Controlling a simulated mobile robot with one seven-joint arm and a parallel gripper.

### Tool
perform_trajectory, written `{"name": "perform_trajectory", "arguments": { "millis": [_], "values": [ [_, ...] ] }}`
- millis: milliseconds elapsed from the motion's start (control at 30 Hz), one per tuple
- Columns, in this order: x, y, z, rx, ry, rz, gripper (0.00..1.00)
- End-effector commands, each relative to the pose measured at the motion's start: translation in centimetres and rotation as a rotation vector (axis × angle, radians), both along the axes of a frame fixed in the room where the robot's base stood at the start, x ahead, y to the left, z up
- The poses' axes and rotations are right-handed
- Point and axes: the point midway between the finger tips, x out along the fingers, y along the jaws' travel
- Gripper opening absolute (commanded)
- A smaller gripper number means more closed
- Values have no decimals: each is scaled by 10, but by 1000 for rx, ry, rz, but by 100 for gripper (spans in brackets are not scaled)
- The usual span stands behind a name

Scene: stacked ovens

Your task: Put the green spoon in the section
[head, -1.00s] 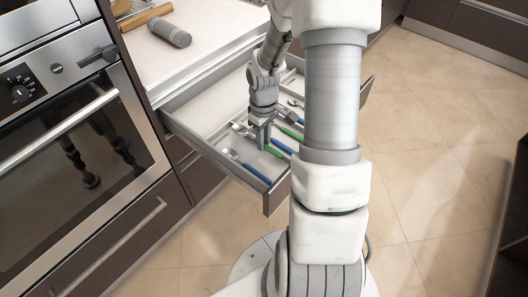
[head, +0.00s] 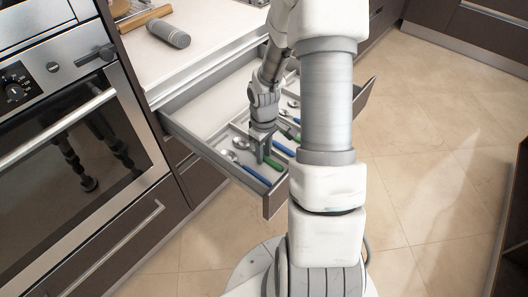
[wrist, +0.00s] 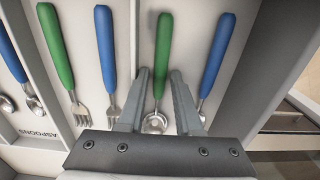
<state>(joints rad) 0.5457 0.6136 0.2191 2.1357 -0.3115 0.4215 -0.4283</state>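The green spoon (wrist: 162,45) lies in an end section of the open drawer in the wrist view, with its metal bowl close to my gripper's base. My gripper (wrist: 161,75) reaches down over it. Its two fingers are apart, one on each side of the handle, with gaps showing. In the head view, my gripper (head: 262,153) is low in the drawer and partly hides the green handle (head: 273,163). A grey divider (wrist: 137,30) stands left of the spoon in the wrist view. A section farther left has a floor label (wrist: 35,133) partly reading "ASPOONS".
A blue-handled utensil (wrist: 218,50) lies just right of the green spoon. A blue fork (wrist: 106,45) and green fork (wrist: 56,45) lie across the divider, and a blue spoon (wrist: 20,65) farther left. The drawer's side wall (head: 225,165) and the oven (head: 75,120) stand nearby.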

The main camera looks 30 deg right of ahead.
Motion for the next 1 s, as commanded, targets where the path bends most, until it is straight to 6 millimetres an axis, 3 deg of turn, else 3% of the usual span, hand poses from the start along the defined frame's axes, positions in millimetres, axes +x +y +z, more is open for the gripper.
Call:
{"name": "perform_trajectory", "arguments": {
  "millis": [267,367,700,1000],
  "values": [
    [0,0,6,-1,-1,0,34],
    [1,-1,20,-1,-3,-2,34],
    [1,0,93,-2,-4,-1,34],
    [0,0,123,-1,0,0,34]
  ]
}}
